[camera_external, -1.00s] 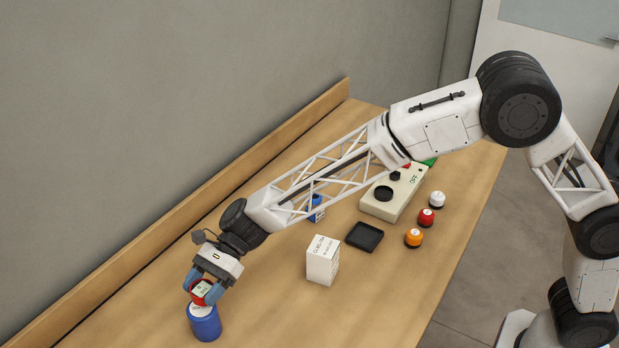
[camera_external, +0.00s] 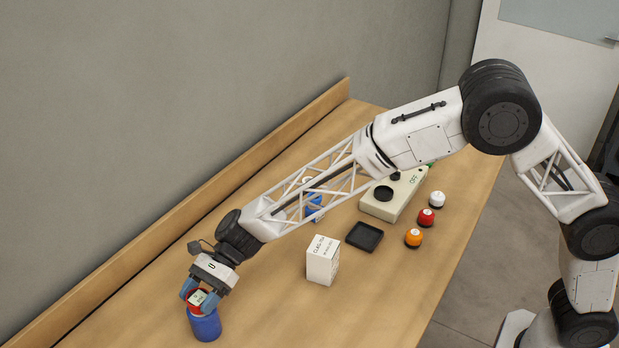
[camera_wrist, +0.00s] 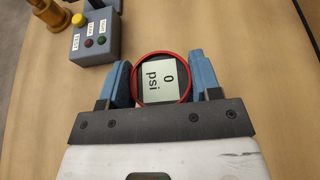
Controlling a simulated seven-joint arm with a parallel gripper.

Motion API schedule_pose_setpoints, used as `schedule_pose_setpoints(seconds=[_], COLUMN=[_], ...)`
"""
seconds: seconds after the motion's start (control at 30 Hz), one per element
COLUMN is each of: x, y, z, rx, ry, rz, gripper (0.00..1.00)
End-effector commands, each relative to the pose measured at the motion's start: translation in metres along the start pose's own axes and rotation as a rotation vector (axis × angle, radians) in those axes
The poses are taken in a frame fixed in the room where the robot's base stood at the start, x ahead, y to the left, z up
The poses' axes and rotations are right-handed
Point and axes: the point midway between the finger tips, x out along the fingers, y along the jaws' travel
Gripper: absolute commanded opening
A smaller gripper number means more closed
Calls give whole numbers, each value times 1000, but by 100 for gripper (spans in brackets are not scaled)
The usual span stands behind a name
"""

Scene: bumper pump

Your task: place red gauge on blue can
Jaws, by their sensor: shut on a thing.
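The red gauge (camera_external: 197,299) has a red rim and a pale face; in the wrist view the gauge (camera_wrist: 162,78) reads "0 psi". My gripper (camera_external: 205,296) is shut on it, with a blue finger on each side; my gripper (camera_wrist: 162,85) also shows in the wrist view. The blue can (camera_external: 206,327) stands upright on the table near the front left, directly below the gauge. The gauge overlaps the can's top edge, and I cannot tell whether they touch. The can is hidden in the wrist view.
A white labelled box (camera_external: 322,261), a black tray (camera_external: 364,236), and orange (camera_external: 413,238), red (camera_external: 425,217) and white (camera_external: 437,199) knobs stand to the right. A beige control box (camera_external: 395,195) is behind them. A button box (camera_wrist: 95,40) shows in the wrist view.

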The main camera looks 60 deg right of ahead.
Motion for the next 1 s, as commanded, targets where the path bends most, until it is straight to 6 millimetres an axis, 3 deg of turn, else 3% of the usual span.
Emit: schedule_pose_setpoints(seconds=[0.47,0.5,0.67,1.0], x=[2,2,2,2], y=[0,0,0,0], z=[-4,-5,-5,-4], rx=[0,0,0,-1], ry=[0,0,0,0], rz=[0,0,0,0], gripper=[30,59,83,83])
